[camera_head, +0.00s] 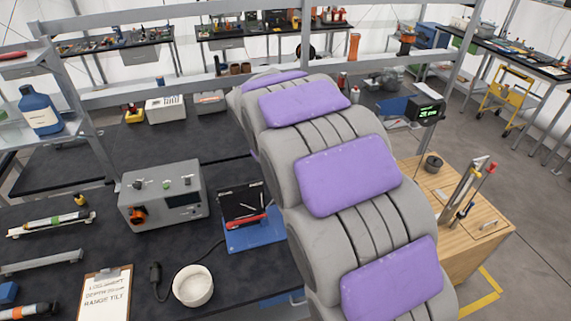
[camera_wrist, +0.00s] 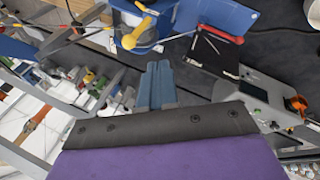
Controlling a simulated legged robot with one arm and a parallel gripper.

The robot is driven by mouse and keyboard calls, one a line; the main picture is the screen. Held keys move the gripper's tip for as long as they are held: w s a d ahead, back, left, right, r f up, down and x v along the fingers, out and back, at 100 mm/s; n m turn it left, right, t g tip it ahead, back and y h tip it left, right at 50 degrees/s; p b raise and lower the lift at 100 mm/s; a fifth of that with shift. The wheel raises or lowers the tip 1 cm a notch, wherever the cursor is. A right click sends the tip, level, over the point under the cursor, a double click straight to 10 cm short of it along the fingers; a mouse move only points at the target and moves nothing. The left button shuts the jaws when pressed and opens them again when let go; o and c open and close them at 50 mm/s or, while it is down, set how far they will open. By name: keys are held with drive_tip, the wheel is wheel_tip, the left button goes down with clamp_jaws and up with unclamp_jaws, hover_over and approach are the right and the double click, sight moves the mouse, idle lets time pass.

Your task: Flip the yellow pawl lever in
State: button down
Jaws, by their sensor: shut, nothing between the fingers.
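The yellow pawl lever (camera_wrist: 138,33) shows in the wrist view, a short bar with a rounded end. It is beside a blue-and-white device (camera_wrist: 160,14) at the top of that view. I cannot tell exactly how it joins the device. My gripper (camera_wrist: 160,66) has two blue-grey fingers side by side, shut and empty. The fingertips appear just below and right of the lever in the picture, with a visible gap. In the head view my padded arm covers the middle, and neither the lever nor my fingers show.
A blue tray (camera_head: 259,235) with a black case (camera_head: 241,201) and a red-handled tool lies close by. A grey instrument box (camera_head: 165,197), a white bowl (camera_head: 193,285) and a clipboard (camera_head: 104,294) are on the dark bench. A wooden cabinet (camera_head: 465,250) stands at the right.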

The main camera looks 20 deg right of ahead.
drive_tip(key=shift+d+v, duration=0.35)
drive_tip(key=shift+v, duration=3.8)
drive_tip(key=s+f+m+g+y+b, duration=0.1)
drive_tip(key=s+f, duration=0.5)
drive_tip(key=s, duration=0.6)
drive_tip(key=s+a+f+m+g+y+b, duration=0.1)
drive_tip(key=s+f+b, duration=0.4)
drive_tip(key=s, duration=0.7)
drive_tip(key=s+f+m+g+y+b, duration=0.1)
drive_tip(key=s+f+m+g+b, duration=0.1)
drive_tip(key=s+f, duration=0.5)
drive_tip(key=shift+s+a+f+m+g+b, duration=0.25)
drive_tip(key=shift+s+m+g+b, duration=0.4)
drive_tip(key=shift+s, duration=2.25)
drive_tip(key=shift+a, duration=0.1)
drive_tip(key=shift+a, duration=0.25)
drive_tip(key=shift+d, duration=0.25)
